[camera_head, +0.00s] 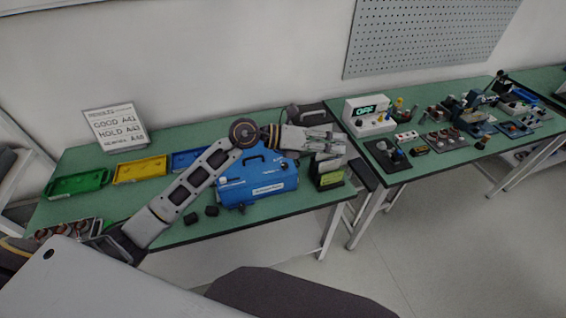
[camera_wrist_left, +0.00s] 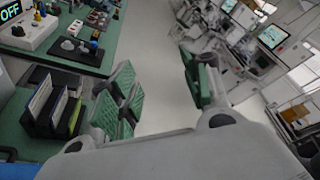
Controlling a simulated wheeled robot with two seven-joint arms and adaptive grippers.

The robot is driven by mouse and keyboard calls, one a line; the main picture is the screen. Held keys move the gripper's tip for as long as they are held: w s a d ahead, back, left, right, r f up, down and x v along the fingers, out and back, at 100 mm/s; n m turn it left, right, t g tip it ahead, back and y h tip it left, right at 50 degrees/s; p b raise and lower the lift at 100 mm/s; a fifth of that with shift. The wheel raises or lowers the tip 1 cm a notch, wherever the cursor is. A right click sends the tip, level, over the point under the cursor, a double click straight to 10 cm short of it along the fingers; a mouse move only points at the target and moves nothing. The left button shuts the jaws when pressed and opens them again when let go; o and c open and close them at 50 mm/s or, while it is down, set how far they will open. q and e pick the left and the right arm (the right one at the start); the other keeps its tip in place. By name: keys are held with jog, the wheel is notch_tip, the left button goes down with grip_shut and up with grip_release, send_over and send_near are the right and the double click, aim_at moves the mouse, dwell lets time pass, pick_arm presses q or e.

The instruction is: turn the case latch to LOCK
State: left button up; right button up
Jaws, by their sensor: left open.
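The blue case (camera_head: 258,188) stands near the front edge of the left green table, with a dark handle on top and a white label on its front. Its latch is too small to make out, and my left arm covers part of the case. My left gripper (camera_head: 331,143) is open and empty, to the right of the case and apart from it. In the left wrist view its green-padded fingers (camera_wrist_left: 165,92) are spread over the floor gap, and only a blue sliver of the case (camera_wrist_left: 14,170) shows. My right gripper is not in view.
A dark holder with upright cards (camera_head: 328,178) stands right of the case, close below my left gripper. Green (camera_head: 78,183) and yellow (camera_head: 140,170) trays lie to the left. The right table holds an OFF-display box (camera_head: 368,116) and many small parts.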

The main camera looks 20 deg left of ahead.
pick_arm(q)
jog(key=w+a+f+m+g+y, duration=0.2)
jog(key=a+f+y, duration=0.4)
jog(key=y, duration=0.6)
send_over(284, 165)
jog(key=s+a, duration=0.3)
jog(key=s, duration=0.2)
jog(key=f, duration=0.2)
jog(key=shift+w+a+r, duration=0.1)
jog(key=shift+p+x, duration=1.55)
jog(key=shift+x, duration=5.4)
jog(key=c, duration=1)
jog(key=shift+a, duration=0.1)
